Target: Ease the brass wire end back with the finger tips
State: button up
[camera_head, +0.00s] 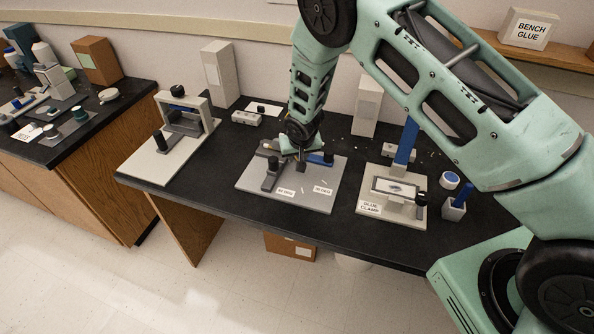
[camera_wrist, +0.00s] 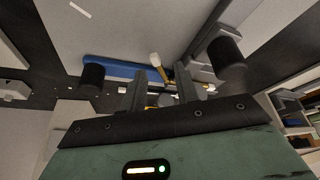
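A grey board (camera_head: 242,183) lies on the black bench, carrying fixtures and two small labels. My gripper (camera_head: 301,157) points down over the board's fixtures. In the wrist view its two fingers (camera_wrist: 161,88) stand apart, with a gap between them. A thin brass-coloured piece with a pale, blunt end (camera_wrist: 156,64) shows just beyond the fingertips, in line with the gap. I cannot tell whether a finger touches it. Its lower part is hidden near the fingers. In the head view the brass piece is too small to make out surely.
A blue bar (camera_wrist: 110,68) and two black knobs (camera_wrist: 92,76) (camera_wrist: 226,53) stand close around the fingers. A glue clamp stand (camera_head: 372,209) is to the right, and a grey frame fixture (camera_head: 158,170) to the left. The bench's front strip is mostly clear.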

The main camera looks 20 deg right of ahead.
jog(key=b+v, duration=0.4)
jog(key=v, duration=1.1)
jog(key=s+a+r+n+g+b, duration=0.1)
jog(key=s+a, duration=0.2)
jog(key=s, duration=0.4)
jog(key=s+a+r+n+g+y+b, duration=0.1)
jog(key=s+a+n+b, duration=0.1)
jog(key=s, duration=0.6)
jog(key=shift+s+a+r+g+y, duration=0.3)
jog(key=shift+a, duration=0.3)
